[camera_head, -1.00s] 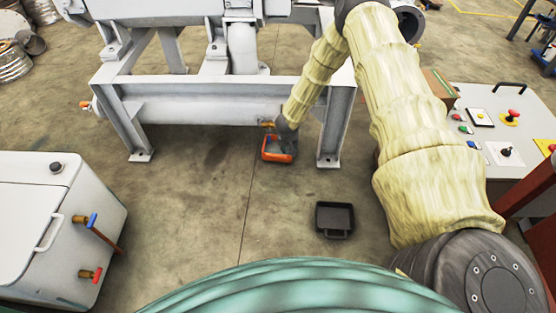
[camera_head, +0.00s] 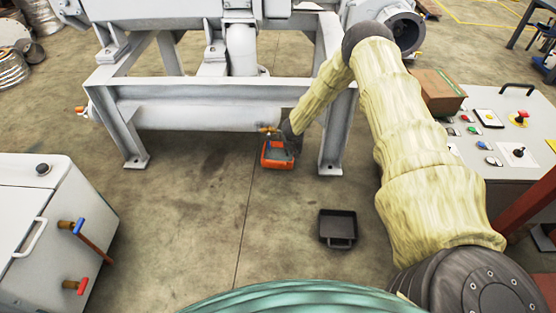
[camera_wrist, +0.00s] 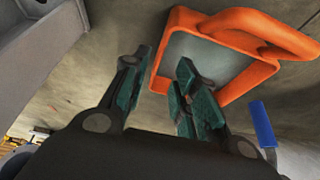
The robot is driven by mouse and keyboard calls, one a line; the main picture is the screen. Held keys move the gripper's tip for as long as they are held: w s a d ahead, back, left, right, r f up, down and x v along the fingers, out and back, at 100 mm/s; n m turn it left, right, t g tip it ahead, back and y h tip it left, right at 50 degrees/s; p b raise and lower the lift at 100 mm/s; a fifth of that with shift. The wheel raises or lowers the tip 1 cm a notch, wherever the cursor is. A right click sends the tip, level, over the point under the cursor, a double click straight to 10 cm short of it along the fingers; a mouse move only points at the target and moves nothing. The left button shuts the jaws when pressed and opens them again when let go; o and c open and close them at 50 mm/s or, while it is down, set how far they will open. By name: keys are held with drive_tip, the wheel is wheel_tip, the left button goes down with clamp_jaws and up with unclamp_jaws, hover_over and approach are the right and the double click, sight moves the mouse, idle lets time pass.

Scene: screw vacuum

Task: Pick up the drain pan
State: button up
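An orange pan (camera_head: 277,166) with a grey inside sits on the floor below the pipe end of the white machine. It fills the upper right of the wrist view (camera_wrist: 225,20), with its looped handle at the right. My gripper (camera_wrist: 167,57) is open at the pan's near left corner, with part of the orange rim showing between the fingers. I cannot tell whether the fingers touch it. In the head view, my gripper (camera_head: 290,140) is small and dark beside the pan. A separate black pan (camera_head: 338,242) with a handle lies on the floor nearer to me.
The white machine frame (camera_head: 335,130) has a leg just right of the orange pan. A small blue handle (camera_wrist: 262,124) is beside the pan in the wrist view. A white cabinet (camera_head: 40,220) stands at left and a control panel (camera_head: 500,140) at right.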

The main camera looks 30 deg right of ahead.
drive_tip(key=b+x, duration=0.2)
drive_tip(key=x, duration=0.1)
drive_tip(key=b+x, duration=0.1)
drive_tip(key=shift+s+a+f, duration=0.1)
drive_tip(key=shift+s+f, duration=0.15)
drive_tip(key=shift+f, duration=0.05)
drive_tip(key=shift+w+f+b, duration=0.2)
drive_tip(key=shift+f+b, duration=0.1)
drive_tip(key=shift+f, duration=0.05)
drive_tip(key=shift+r, duration=0.1)
clamp_jaws()
